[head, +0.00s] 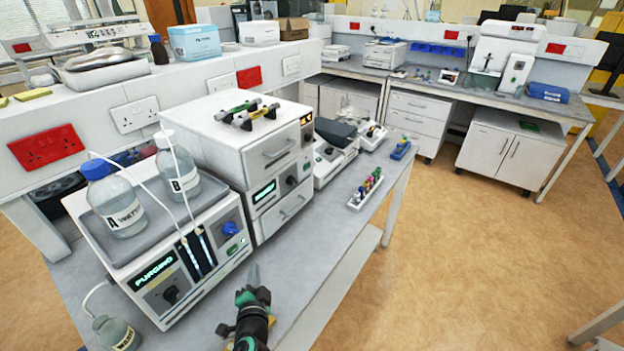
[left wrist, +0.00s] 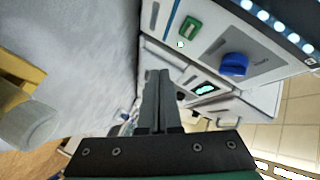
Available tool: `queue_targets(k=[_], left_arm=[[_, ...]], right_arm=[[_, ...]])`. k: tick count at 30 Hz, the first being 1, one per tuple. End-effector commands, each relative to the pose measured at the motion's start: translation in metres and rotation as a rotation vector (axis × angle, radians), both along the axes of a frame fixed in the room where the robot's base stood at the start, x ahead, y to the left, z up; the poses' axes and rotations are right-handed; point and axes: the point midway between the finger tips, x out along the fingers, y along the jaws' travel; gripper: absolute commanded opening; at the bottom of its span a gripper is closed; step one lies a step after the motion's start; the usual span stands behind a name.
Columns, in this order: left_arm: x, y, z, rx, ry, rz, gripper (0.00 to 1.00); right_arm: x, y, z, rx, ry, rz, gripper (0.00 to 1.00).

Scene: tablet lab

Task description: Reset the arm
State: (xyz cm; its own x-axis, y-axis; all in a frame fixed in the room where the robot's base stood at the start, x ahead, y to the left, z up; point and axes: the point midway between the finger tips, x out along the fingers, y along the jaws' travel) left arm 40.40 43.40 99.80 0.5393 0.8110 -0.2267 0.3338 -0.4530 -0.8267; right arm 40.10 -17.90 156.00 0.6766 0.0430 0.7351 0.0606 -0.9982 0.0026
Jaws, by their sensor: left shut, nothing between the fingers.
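My left gripper (head: 254,272) is at the bottom middle of the head view, over the front edge of the grey bench. It points away from me and is empty. In the left wrist view its two fingers (left wrist: 158,98) lie together, shut on nothing. The pump unit (head: 180,265) with a "PURGING" display and a blue knob stands to its left, apart from it. In the left wrist view the blue knob (left wrist: 233,65) and a green switch (left wrist: 190,28) show beyond the fingers. My right gripper is not in view.
Bottles A (head: 122,212) and B (head: 180,180) stand on the pump unit, with thin tubes. A white drawer stack (head: 262,160) stands behind it. A rack of coloured vials (head: 365,188) sits near the bench edge. Open floor (head: 450,260) lies to the right.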

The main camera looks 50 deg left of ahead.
Motion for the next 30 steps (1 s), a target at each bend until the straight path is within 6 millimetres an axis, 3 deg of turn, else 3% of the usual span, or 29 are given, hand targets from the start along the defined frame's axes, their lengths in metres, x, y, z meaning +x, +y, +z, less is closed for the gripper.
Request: queue_targets(k=[6,8,10,14,15,20,24,27,30], left_arm=[[0.008,-0.005,0.006,0.003,-0.014,-0.014,0.00],[0.021,-0.008,0.022,0.008,-0.047,-0.027,0.00],[0.043,-0.015,0.054,0.017,-0.120,-0.048,0.00],[0.089,-0.040,0.150,-0.026,-0.364,-0.124,0.00],[0.100,-0.051,0.183,-0.055,-0.451,-0.161,0.00],[0.120,-0.102,0.316,-0.195,-0.792,-0.350,0.00],[0.101,-0.152,0.427,-0.314,-1.068,-0.576,0.00],[0.071,-0.186,0.493,-0.384,-1.232,-0.755,0.00],[0.031,-0.217,0.543,-0.438,-1.360,-0.945,0.00]], right_arm=[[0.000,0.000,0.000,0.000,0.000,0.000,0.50],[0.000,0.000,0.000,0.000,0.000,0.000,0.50],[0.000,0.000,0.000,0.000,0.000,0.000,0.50],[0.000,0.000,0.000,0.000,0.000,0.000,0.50],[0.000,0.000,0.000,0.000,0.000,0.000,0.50],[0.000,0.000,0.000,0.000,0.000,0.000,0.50],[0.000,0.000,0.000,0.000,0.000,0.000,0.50],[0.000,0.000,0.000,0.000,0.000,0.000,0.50],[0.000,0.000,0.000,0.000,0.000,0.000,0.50]])
